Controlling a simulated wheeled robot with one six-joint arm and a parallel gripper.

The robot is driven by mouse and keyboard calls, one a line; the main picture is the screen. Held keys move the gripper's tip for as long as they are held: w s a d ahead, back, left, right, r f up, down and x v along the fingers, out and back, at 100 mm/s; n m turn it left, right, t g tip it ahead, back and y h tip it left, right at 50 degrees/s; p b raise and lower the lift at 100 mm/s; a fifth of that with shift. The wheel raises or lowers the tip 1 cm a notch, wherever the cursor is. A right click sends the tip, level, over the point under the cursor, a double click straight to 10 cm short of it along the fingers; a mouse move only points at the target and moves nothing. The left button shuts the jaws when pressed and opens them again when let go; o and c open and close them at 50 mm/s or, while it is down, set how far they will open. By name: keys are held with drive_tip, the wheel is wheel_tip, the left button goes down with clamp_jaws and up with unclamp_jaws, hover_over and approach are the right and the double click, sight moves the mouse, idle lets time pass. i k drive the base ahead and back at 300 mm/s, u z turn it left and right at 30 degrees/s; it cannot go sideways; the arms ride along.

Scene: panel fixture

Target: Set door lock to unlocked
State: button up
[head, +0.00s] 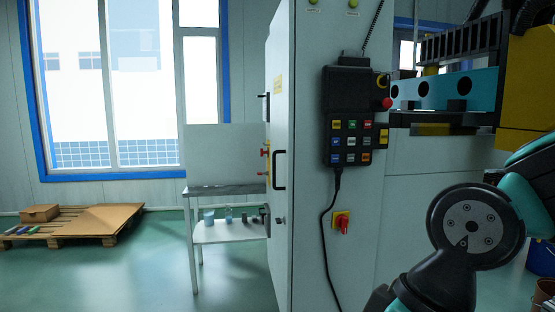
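A tall white machine cabinet stands in the middle of the head view. Its door (283,100), seen nearly edge-on, has a black bar handle (279,170). A small dark knob or lock (280,221) sits below the handle; its setting is too small to read. A red rotary switch on a yellow plate (341,222) is on the cabinet's front face. No part is clearly labelled as the door lock. My arm shows at the lower right, apart from the cabinet; my gripper is not in view.
A black control pendant (350,116) with coloured buttons hangs on the cabinet, its cable (327,230) running down. A white table (222,189) with small containers on its lower shelf stands left of the door. A pallet (75,222) lies far left. The green floor between is clear.

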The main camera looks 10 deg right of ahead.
sight(279, 221)
drive_tip(key=u, duration=0.45)
drive_tip(key=k, duration=0.55)
drive_tip(key=u, duration=1.3)
drive_tip(key=i, duration=2.6)
drive_tip(key=z, duration=0.6)
drive_tip(key=i, duration=0.65)
drive_tip(key=z, duration=1.3)
drive_tip(key=i, duration=0.65)
drive_tip(key=z, duration=0.6)
